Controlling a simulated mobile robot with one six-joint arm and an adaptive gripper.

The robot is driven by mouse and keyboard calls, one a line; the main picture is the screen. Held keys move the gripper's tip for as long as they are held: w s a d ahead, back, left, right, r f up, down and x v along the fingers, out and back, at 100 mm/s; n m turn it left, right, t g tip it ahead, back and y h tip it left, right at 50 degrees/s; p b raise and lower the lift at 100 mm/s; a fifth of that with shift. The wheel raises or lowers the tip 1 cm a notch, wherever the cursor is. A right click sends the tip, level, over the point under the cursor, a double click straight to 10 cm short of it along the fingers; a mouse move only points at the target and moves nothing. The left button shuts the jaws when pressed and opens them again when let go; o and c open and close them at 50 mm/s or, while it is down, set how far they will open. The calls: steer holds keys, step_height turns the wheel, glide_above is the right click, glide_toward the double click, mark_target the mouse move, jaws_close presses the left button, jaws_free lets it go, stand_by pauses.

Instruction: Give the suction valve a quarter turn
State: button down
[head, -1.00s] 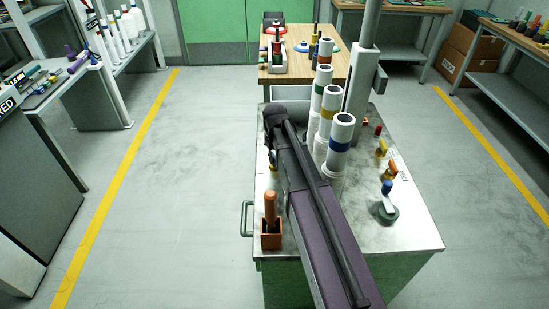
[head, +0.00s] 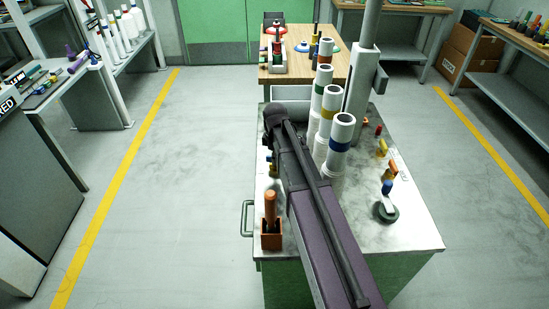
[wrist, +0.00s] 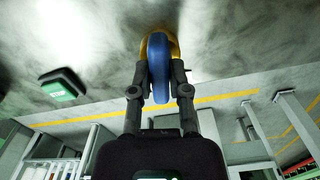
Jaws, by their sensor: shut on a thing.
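In the wrist view, my gripper (wrist: 160,84) has its two fingers closed on either side of a rounded blue valve handle (wrist: 160,66). A yellow part (wrist: 153,43) shows behind the blue one, against a grey metal surface. No label naming this valve is readable. In the head view, my forearm hides the gripper, and only a small blue and yellow bit (head: 272,168) shows at its left edge, above the steel bench top (head: 400,229).
Stacked white cylinders with coloured bands (head: 339,145) stand close right of my arm. A blue-handled valve on a green base (head: 387,211) and orange and yellow handles lie further right. An orange holder (head: 271,238) stands at the left edge. The floor left is clear.

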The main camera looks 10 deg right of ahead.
steer(key=shift+n, duration=1.3)
steer(key=c, duration=0.6)
jaws_free()
steer(key=shift+m, duration=0.4)
